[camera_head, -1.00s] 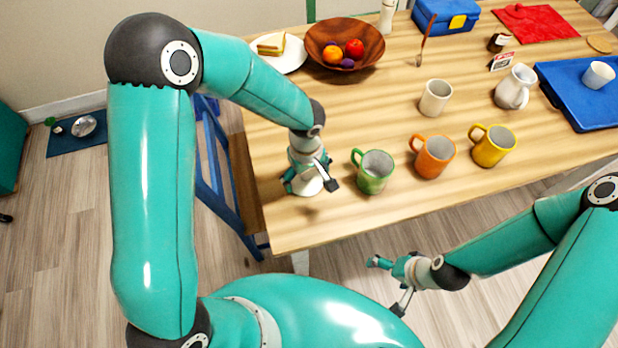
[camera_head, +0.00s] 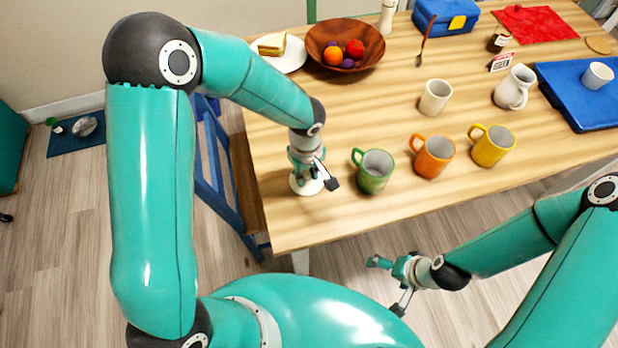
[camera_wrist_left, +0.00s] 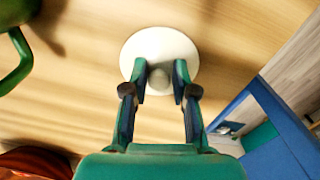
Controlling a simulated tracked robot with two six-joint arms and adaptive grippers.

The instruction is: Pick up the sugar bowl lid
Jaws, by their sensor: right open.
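The sugar bowl lid, a white disc with a round knob, lies on the wooden table near its left front corner in the head view (camera_head: 299,189). It also shows in the left wrist view (camera_wrist_left: 160,42). My left gripper (camera_head: 308,175) is right above it, pointing down. In the left wrist view its two fingers (camera_wrist_left: 160,78) are close on either side of the knob and appear to touch it. The lid looks flat on the table. My right gripper (camera_head: 388,283) is open and empty, in front of the table edge.
A green mug (camera_head: 375,172) stands just right of my left gripper, then an orange mug (camera_head: 434,158) and a yellow mug (camera_head: 493,147). A white cup (camera_head: 435,97) is behind them. A wooden fruit bowl (camera_head: 318,38) stands at the back. A blue chair (camera_head: 215,165) is left of the table.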

